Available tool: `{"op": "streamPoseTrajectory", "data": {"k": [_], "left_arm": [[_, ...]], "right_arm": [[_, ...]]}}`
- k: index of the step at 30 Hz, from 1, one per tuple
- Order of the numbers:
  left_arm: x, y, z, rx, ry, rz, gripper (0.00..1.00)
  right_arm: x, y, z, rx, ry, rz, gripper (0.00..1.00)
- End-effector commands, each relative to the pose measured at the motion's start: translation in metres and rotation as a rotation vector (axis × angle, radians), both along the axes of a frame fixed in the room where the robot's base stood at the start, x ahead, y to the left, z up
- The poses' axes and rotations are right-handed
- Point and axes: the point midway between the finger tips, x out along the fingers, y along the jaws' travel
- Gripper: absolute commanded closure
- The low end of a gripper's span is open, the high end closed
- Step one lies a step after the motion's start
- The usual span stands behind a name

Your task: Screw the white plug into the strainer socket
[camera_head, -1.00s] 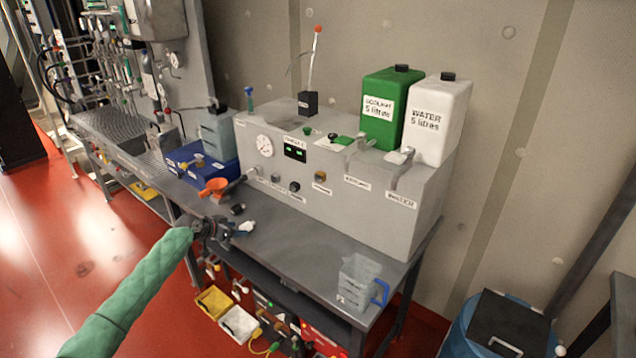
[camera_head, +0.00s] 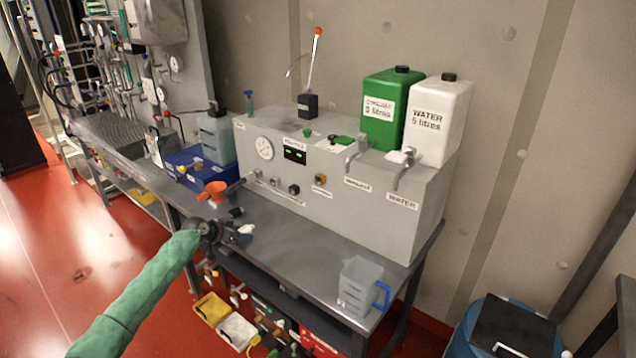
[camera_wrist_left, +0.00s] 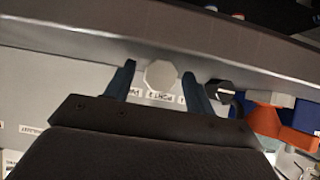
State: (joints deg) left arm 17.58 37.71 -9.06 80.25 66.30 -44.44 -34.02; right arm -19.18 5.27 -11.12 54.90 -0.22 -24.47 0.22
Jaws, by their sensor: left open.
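The white plug (camera_head: 246,229) is a small pale piece at the front of the bench top, just beyond the tips of my left gripper (camera_head: 240,234). In the left wrist view the white plug (camera_wrist_left: 161,75) shows a many-sided face between the two blue fingers of my left gripper (camera_wrist_left: 160,82). The fingers are apart, with a gap visible on each side of the plug; whether they reach around it in depth I cannot tell. A small dark fitting (camera_head: 236,212) lies beside the plug and also shows in the wrist view (camera_wrist_left: 222,86). I cannot clearly identify the strainer socket. My right gripper is not in view.
The grey console (camera_head: 330,195) stands behind, with green (camera_head: 390,110) and white (camera_head: 438,120) containers. A clear jug (camera_head: 358,285) stands at the right; the bench top between is clear.

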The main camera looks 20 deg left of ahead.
Motion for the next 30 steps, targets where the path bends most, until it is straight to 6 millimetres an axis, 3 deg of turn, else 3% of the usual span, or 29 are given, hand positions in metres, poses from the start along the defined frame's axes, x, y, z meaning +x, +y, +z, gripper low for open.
{"op": "streamPoseTrajectory", "data": {"k": [1, 9, 30], "left_arm": [[0.000, 0.000, 0.000, 0.000, 0.000, 0.000, 0.45], [0.000, 0.000, 0.000, 0.000, -0.001, 0.000, 0.95], [0.000, 0.000, 0.027, 0.001, 0.000, -0.001, 0.95]], "right_arm": [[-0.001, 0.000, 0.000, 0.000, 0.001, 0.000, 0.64], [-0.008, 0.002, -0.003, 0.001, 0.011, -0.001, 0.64], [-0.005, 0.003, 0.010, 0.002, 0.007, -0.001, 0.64]]}}
